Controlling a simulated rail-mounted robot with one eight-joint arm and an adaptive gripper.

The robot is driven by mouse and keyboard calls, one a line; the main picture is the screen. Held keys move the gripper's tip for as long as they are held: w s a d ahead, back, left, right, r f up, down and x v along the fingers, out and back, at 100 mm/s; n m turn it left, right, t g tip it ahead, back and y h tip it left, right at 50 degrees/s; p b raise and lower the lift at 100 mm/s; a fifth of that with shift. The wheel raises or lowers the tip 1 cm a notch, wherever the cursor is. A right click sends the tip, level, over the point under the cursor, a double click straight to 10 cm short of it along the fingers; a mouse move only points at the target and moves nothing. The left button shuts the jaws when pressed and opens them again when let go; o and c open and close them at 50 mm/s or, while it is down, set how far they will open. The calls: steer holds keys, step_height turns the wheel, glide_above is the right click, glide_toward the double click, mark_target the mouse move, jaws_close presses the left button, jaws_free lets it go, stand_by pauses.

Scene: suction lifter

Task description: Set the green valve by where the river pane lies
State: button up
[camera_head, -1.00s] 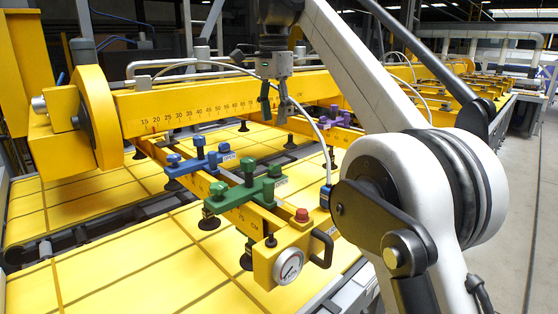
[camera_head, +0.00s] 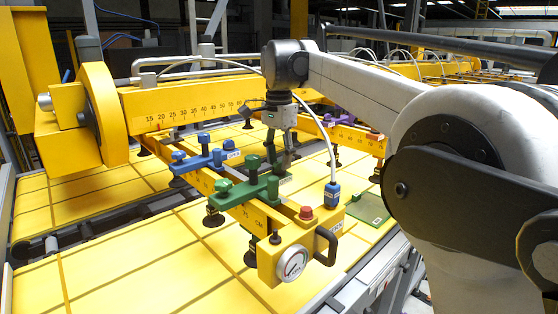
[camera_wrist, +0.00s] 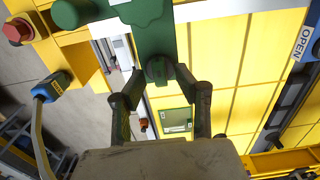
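The green valve (camera_head: 248,192) is a cross-shaped block with knobs, set across the yellow lifter beam (camera_head: 235,212). In the wrist view its green body (camera_wrist: 155,25) and a round knob (camera_wrist: 157,70) show. My gripper (camera_head: 280,160) is low over the valve's right-hand end. In the wrist view my gripper (camera_wrist: 157,85) is open, its fingers on either side of the knob with gaps; contact is not visible. A green pane (camera_head: 368,208) lies right of the beam and also shows in the wrist view (camera_wrist: 175,119). Its small label is unreadable, so I cannot tell whether it is the river pane.
A blue valve (camera_head: 203,155) sits behind the green one, with an OPEN label (camera_wrist: 302,42) in the wrist view. A purple valve (camera_head: 340,118) is farther back. A gauge (camera_head: 292,264), red button (camera_head: 306,213), black handle (camera_head: 326,245) and blue hose connector (camera_head: 332,193) are close by.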

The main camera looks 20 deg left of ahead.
steer(key=shift+f, duration=0.45)
jaws_close()
